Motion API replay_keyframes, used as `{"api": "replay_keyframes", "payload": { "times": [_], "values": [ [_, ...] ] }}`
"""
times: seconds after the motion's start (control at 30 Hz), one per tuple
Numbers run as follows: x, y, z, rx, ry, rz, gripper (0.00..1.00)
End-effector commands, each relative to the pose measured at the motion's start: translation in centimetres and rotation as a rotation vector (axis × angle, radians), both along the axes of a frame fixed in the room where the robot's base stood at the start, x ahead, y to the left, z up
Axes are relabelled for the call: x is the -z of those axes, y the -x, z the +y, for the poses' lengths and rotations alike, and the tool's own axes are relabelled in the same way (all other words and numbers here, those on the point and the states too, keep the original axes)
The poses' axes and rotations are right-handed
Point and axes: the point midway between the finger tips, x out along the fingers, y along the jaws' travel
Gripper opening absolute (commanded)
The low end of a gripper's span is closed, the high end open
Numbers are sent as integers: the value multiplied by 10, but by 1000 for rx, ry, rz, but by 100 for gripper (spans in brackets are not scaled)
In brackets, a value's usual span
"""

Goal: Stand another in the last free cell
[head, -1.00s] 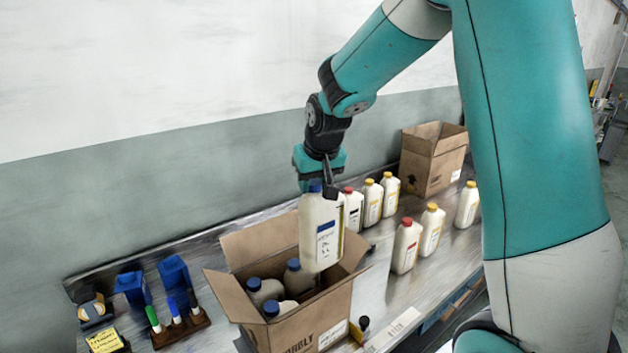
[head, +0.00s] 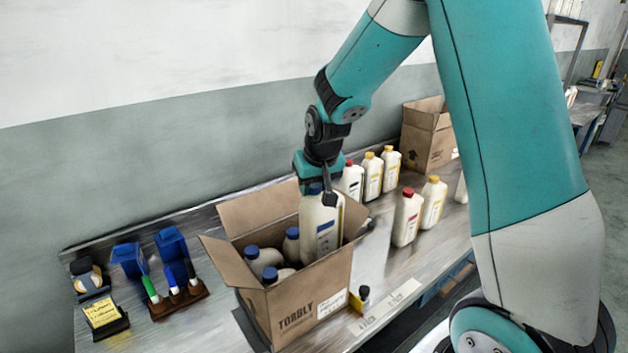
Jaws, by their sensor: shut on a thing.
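My gripper (head: 321,193) is shut on the neck of a white bottle (head: 318,232) with a blue cap and a blue-striped label. The bottle is upright over the right part of the open cardboard box (head: 308,305), its lower end hidden behind the box's front wall. Three blue-capped bottles stand in the box: one at the left (head: 262,260), one at the back (head: 291,243) and one at the front (head: 278,275). The box floor and any cell dividers are hidden.
Red- and yellow-capped bottles stand to the right, including a red-capped one (head: 406,218) and a yellow-capped one (head: 432,204). Another open box (head: 427,137) stands behind them. A marker rack (head: 178,300) and blue holders (head: 172,246) are at the left. A small dark bottle (head: 360,297) stands by the box.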

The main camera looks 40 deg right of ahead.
Motion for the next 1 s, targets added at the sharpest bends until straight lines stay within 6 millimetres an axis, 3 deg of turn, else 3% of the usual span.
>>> {"api": "replay_keyframes", "payload": {
  "times": [0.6, 1.0],
  "values": [
    [82, -1, 0, 0, 1, -5, 0],
    [106, -1, 0, 0, 1, -4, 0]
  ]
}}
